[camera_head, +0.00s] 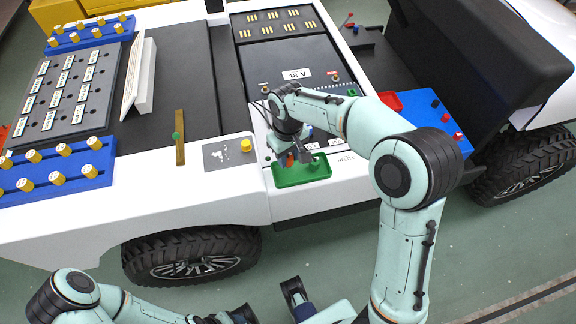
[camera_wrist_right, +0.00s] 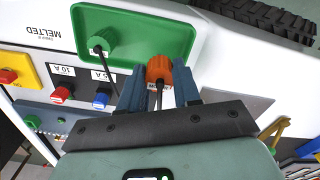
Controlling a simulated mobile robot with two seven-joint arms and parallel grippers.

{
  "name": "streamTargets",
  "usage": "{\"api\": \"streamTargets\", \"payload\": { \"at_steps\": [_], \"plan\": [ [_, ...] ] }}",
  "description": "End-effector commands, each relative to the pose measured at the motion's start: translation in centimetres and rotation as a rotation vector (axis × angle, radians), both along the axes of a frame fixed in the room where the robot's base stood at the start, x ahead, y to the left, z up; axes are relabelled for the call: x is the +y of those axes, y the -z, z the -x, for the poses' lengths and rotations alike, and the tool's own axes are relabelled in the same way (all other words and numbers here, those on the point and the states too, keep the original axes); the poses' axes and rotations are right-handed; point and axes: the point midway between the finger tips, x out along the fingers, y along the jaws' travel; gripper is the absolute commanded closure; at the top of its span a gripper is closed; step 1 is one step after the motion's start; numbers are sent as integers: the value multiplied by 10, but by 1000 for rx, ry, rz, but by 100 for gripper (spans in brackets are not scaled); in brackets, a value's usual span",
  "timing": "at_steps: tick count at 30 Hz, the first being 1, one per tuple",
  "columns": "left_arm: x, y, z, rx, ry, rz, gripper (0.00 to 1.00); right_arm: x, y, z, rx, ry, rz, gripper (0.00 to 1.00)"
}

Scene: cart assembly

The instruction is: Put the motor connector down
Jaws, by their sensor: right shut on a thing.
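My right gripper (camera_head: 297,154) is over the far left part of the green tray (camera_head: 290,181) on the cart's front edge. In the right wrist view its blue-grey fingers (camera_wrist_right: 158,88) are shut on an orange connector (camera_wrist_right: 158,68) with a black cable, which I take for the motor connector. The connector is at the edge of the green tray (camera_wrist_right: 150,22) in that view; whether it touches the tray I cannot tell. A green connector (camera_wrist_right: 103,41) with a black cable shows over the tray.
A 48 V panel (camera_head: 297,75) lies behind the tray. A yellow knob (camera_head: 246,145) stands to the left. Blue racks (camera_head: 58,180) with yellow pegs are farther left.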

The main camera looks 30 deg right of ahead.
Motion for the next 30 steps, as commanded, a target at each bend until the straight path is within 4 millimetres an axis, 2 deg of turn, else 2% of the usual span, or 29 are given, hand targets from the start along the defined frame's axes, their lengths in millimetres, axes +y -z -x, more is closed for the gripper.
{"api": "streamTargets", "payload": {
  "at_steps": [12,25,26,27,30],
  "plan": [
    [0,5,-2,-10,-2,-2,42,0,48,0,2,-1,0,100],
    [0,7,-3,-13,-3,-2,42,0,54,0,0,0,0,100],
    [0,7,-3,-13,-3,-2,42,0,53,0,0,0,0,58],
    [0,7,-3,-13,-3,-2,42,0,53,0,0,0,0,45],
    [0,6,-3,-13,-3,-2,42,0,52,0,0,0,0,42]
  ]
}}
